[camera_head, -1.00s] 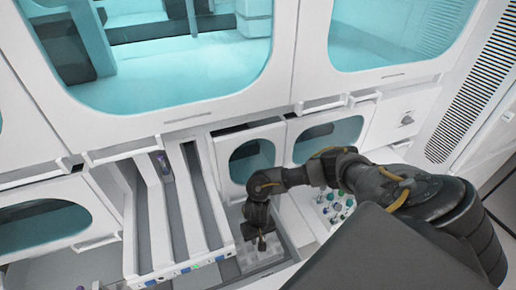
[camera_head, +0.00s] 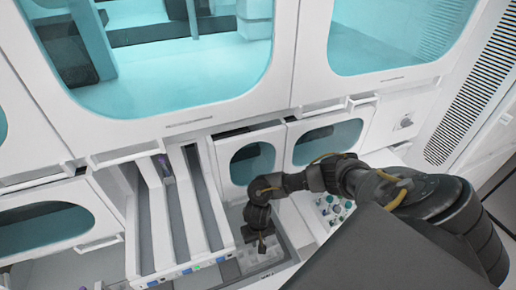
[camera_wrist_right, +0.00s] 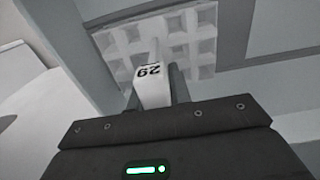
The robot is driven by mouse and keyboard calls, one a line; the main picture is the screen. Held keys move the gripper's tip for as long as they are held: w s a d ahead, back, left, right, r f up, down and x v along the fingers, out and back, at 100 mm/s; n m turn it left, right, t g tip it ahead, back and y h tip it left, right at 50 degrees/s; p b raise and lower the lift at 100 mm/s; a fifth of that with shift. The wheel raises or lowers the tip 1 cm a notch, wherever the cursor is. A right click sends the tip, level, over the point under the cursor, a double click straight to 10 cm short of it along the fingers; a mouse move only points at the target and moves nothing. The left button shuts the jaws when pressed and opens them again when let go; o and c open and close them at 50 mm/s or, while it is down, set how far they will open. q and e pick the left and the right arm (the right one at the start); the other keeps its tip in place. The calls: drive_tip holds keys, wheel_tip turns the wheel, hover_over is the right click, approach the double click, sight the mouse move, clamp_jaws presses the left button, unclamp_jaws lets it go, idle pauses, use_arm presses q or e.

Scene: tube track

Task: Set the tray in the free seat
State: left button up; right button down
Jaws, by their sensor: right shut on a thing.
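A pale tray (camera_head: 262,252) with a grid of square pockets is under my right gripper (camera_head: 262,246), low in the head view. In the right wrist view the tray (camera_wrist_right: 197,42) shows its pocket grid at the top, and its white tab (camera_wrist_right: 152,86) with a dark number stands between the fingers. My right gripper (camera_wrist_right: 155,88) is shut on this tab. The tray lies over or in a grey recessed area beside the lanes; whether it rests there I cannot tell. I cannot clearly make out an empty seat. My left gripper is not in view.
White-walled track lanes (camera_head: 190,215) run left of the gripper, with a purple-capped tube (camera_head: 165,163) in one. A rack of green and dark caps (camera_head: 335,208) stands to the right, partly behind my arm. White cabinets with teal windows (camera_head: 252,163) close off the back.

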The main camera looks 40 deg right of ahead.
drive_tip(key=shift+f, duration=0.4)
idle(0.4)
drive_tip(key=c, duration=1.2)
unclamp_jaws()
wheel_tip(320, 180, up, 11)
drive_tip(key=p, duration=0.3)
drive_tip(key=shift+f+p, duration=0.1)
drive_tip(key=shift+p, duration=0.25)
